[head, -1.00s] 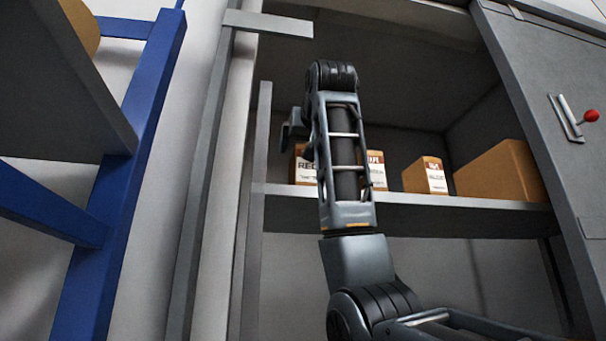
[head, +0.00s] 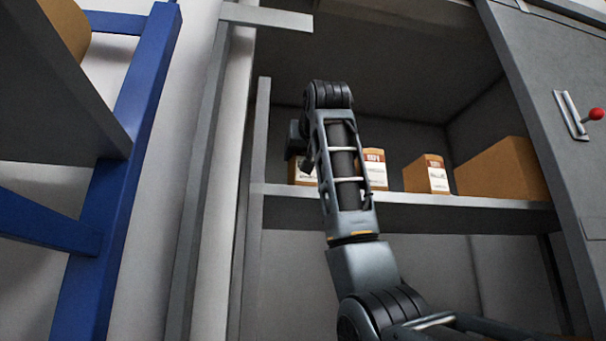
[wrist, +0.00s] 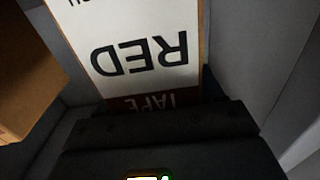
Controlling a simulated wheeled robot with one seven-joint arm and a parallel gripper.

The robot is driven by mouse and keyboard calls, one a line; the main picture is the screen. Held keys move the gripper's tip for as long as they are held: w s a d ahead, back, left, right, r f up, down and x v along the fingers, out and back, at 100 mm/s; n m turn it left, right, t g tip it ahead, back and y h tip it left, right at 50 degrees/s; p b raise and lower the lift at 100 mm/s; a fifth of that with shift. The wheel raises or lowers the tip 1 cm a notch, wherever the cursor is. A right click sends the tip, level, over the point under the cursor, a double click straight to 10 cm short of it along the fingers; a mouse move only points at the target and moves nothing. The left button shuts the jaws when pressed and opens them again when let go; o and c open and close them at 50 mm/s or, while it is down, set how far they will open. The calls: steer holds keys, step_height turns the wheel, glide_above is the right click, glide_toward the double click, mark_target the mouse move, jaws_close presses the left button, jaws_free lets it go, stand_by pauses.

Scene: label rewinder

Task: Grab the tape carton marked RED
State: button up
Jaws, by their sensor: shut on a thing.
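The tape carton marked RED is brown with a white label. In the wrist view the carton (wrist: 140,45) fills the upper middle, with RED and TAPE upside down. In the head view the carton (head: 301,172) stands at the left end of the shelf, partly hidden behind my arm. My gripper (wrist: 160,122) is the dark shape across the bottom of the wrist view, up against the carton's TAPE end and shut on it. The fingertips' contact is hidden. In the head view my arm covers most of the gripper.
A second labelled carton (head: 375,168) stands just right of my arm, a third (head: 427,175) further right, then a larger plain box (head: 502,169). The shelf (head: 450,199) has a post at its left. A grey door (head: 553,110) with a red-knobbed handle is at right.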

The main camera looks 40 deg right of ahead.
jaws_close()
stand_by(0.3)
steer(key=shift+r, duration=0.1)
